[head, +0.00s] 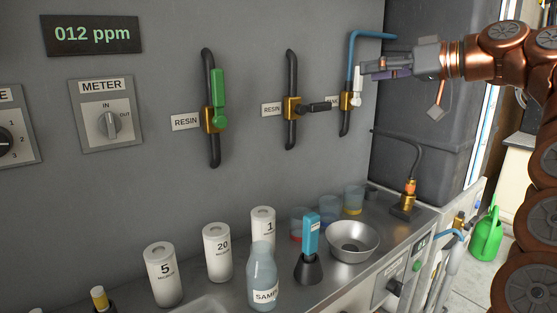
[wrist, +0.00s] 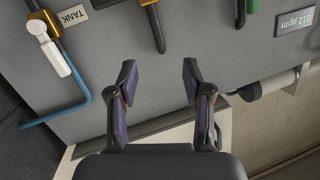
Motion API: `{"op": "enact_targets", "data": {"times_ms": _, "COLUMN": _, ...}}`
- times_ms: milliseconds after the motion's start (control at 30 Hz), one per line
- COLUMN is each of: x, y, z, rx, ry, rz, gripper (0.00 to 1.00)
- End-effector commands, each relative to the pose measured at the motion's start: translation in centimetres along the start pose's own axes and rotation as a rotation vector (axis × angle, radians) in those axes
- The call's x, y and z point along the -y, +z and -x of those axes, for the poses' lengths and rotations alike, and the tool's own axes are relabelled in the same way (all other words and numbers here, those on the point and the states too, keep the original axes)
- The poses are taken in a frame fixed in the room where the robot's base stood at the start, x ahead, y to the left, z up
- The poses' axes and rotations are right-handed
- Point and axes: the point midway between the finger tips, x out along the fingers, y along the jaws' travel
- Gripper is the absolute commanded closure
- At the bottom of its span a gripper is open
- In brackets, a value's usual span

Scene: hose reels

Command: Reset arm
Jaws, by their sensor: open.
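My gripper (head: 372,70) is at the right of the head view, at the end of my copper-coloured arm. It is beside the white-handled valve (head: 355,96) on the blue pipe. In the wrist view my gripper (wrist: 158,82) has its two dark fingers apart, with nothing between them. The white valve handle (wrist: 56,58) shows at the left of that view, apart from the fingers. In the head view I cannot tell whether the gripper touches the handle.
A green-handled valve (head: 217,105) and a black-handled valve (head: 300,107) are on the grey wall. The counter below holds white canisters (head: 217,253), a sample bottle (head: 262,280), a metal bowl (head: 352,243) and beakers (head: 354,199). A green watering can (head: 485,238) stands at the right.

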Motion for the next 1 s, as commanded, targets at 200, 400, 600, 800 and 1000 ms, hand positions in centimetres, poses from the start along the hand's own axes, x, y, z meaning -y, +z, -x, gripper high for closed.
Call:
{"op": "enact_targets", "data": {"times_ms": 200, "x": 5.7, "y": -0.2, "z": -2.1, "rx": 0.153, "ry": -0.050, "rz": -0.078, "gripper": 0.50}}
{"op": "enact_targets", "data": {"times_ms": 400, "x": 10.2, "y": 1.7, "z": -3.5, "rx": 0.304, "ry": -0.053, "rz": -0.139, "gripper": 0.50}}
{"op": "enact_targets", "data": {"times_ms": 600, "x": 14.3, "y": 4.8, "z": -3.9, "rx": 0.466, "ry": -0.023, "rz": -0.194, "gripper": 0.50}}
{"op": "enact_targets", "data": {"times_ms": 800, "x": 17.5, "y": 8.9, "z": -3.1, "rx": 0.630, "ry": 0.044, "rz": -0.245, "gripper": 0.50}}
{"op": "enact_targets", "data": {"times_ms": 1000, "x": 19.9, "y": 13.6, "z": -0.9, "rx": 0.790, "ry": 0.140, "rz": -0.300, "gripper": 0.50}}
